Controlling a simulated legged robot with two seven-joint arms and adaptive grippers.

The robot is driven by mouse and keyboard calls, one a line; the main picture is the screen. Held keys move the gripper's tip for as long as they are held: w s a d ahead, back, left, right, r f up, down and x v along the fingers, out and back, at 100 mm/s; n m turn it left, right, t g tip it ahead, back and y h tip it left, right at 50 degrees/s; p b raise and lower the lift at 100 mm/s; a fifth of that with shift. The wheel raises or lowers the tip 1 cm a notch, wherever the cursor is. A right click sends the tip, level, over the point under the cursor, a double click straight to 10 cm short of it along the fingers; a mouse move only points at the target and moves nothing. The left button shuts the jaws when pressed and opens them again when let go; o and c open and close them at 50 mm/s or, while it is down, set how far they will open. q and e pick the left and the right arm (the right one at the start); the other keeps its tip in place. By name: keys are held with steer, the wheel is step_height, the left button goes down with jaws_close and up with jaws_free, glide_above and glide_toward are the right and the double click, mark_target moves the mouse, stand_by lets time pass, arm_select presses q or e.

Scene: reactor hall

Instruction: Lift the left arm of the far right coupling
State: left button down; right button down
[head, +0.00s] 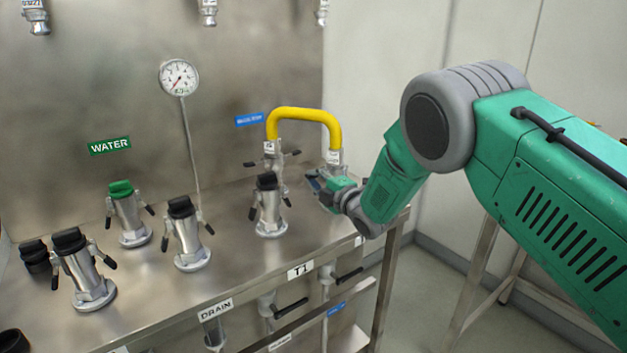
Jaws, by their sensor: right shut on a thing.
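The far right coupling (334,159) is a metal fitting at the right end of a yellow hose (305,112). The hose arches over to a second coupling (270,152) on its left. My right gripper (317,181) is low at the left side of the far right coupling, shut on its left arm. The gripper hides that arm and the coupling's lower part, so the arm's angle cannot be told. My left gripper is not in view.
A black-capped coupling (269,207) stands left of the gripper on the steel bench (240,235). Several more capped couplings stand further left, one with a green cap (121,189). A pressure gauge (179,78) is on the back panel. Valve handles (291,308) hang below the bench edge.

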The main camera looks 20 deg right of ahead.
steer(key=c, duration=1.9)
jaws_free()
steer(key=shift+d+f, duration=0.15)
steer(key=shift+c, duration=0.2)
steer(key=v, duration=1.2)
steer(key=shift+w, duration=0.1)
